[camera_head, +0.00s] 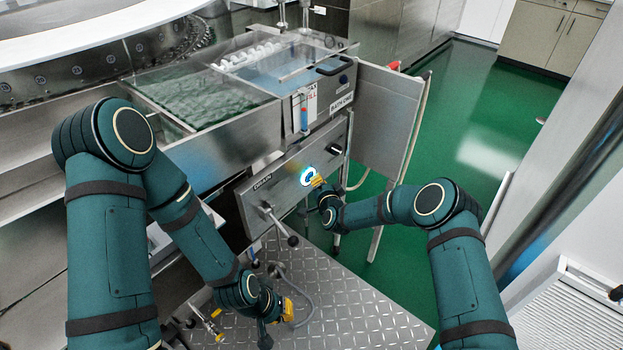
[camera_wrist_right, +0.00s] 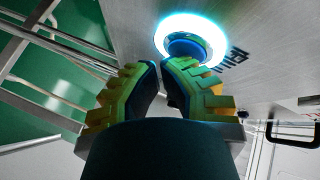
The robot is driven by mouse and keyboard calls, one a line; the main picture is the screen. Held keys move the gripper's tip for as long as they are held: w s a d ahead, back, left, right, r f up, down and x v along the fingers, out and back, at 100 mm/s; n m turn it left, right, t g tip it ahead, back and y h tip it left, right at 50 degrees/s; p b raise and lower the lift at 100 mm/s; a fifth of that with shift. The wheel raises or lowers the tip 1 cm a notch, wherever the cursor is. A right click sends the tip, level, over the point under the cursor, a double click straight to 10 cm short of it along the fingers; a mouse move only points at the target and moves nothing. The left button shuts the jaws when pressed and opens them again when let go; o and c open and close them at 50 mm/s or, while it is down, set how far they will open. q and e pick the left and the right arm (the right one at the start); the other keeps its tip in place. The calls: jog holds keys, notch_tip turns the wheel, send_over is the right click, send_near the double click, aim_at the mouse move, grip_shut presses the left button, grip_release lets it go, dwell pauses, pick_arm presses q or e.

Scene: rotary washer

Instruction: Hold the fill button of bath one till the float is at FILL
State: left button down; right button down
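The fill button (camera_head: 308,175) is on the steel front panel below bath one, with its ring lit bright cyan-white. In the right wrist view the button (camera_wrist_right: 187,46) has a dark blue centre inside the glowing ring. My right gripper (camera_head: 318,181) is at the button, its yellow fingertips (camera_wrist_right: 163,68) together at the ring's lower edge. I cannot tell whether they press it. The float gauge (camera_head: 304,119) is a small upright tube beside the MAX/FILL label (camera_head: 310,98); the float's exact level is too small to read. My left gripper (camera_head: 286,310) hangs low over the floor plate, its opening unclear.
Bath one (camera_head: 285,75) holds bluish water; the neighbouring bath (camera_head: 195,98) holds greenish water. A lever with a dark knob (camera_head: 292,240) projects below the panel. A steel side panel (camera_head: 385,115) stands to the right. Checker plate (camera_head: 350,300) covers the near floor.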

dwell(0.8)
jog(key=shift+s+d, duration=0.5)
jog(key=shift+d, duration=0.2)
jog(key=s+d, duration=0.1)
jog(key=d, duration=0.1)
jog(key=s+d+p, duration=0.1)
jog(key=s+d, duration=0.1)
dwell(0.4)
dwell(0.4)
